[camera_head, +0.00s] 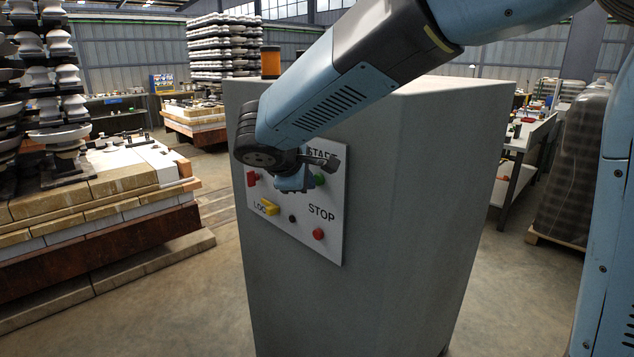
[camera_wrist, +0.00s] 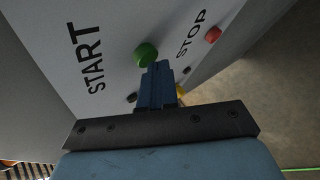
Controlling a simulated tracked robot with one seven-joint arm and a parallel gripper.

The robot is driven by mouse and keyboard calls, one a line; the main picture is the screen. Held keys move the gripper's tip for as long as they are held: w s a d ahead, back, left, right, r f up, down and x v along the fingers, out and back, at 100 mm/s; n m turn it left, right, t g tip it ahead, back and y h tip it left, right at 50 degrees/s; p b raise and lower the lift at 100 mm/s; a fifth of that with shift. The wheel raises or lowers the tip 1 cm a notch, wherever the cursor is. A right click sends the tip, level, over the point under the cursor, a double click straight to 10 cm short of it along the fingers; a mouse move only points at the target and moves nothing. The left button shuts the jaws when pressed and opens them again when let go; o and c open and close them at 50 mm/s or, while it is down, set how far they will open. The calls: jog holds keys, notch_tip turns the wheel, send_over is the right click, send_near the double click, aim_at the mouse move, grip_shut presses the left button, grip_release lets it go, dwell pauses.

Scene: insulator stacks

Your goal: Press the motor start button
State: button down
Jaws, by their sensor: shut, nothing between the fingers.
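The green start button (camera_head: 320,180) sits under the partly hidden START label on the white panel (camera_head: 335,215) of a grey cabinet. It also shows in the wrist view (camera_wrist: 146,54), beside the START lettering. My gripper (camera_head: 308,186) is in front of the panel, just left of the green button in the head view. In the wrist view my gripper's shut fingertips (camera_wrist: 160,68) overlap the lower right edge of the green button. I cannot tell whether they touch it. The fingers hold nothing.
A red stop button (camera_head: 318,234), a yellow part (camera_head: 270,207), a small black knob (camera_head: 292,218) and a red part (camera_head: 252,178) are on the same panel. An orange-black cylinder (camera_head: 271,62) stands on the grey cabinet (camera_head: 400,200). Insulator stacks stand left; the floor around the cabinet is clear.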

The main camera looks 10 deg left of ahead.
jog(key=shift+w+d, duration=0.15)
jog(key=shift+d, duration=0.05)
dwell(0.5)
jog(key=shift+s+a, duration=0.6)
jog(key=shift+s, duration=0.1)
jog(key=shift+s+a, duration=0.1)
jog(key=s+a, duration=0.3)
jog(key=shift+s, duration=0.3)
dwell(0.4)
dwell(0.5)
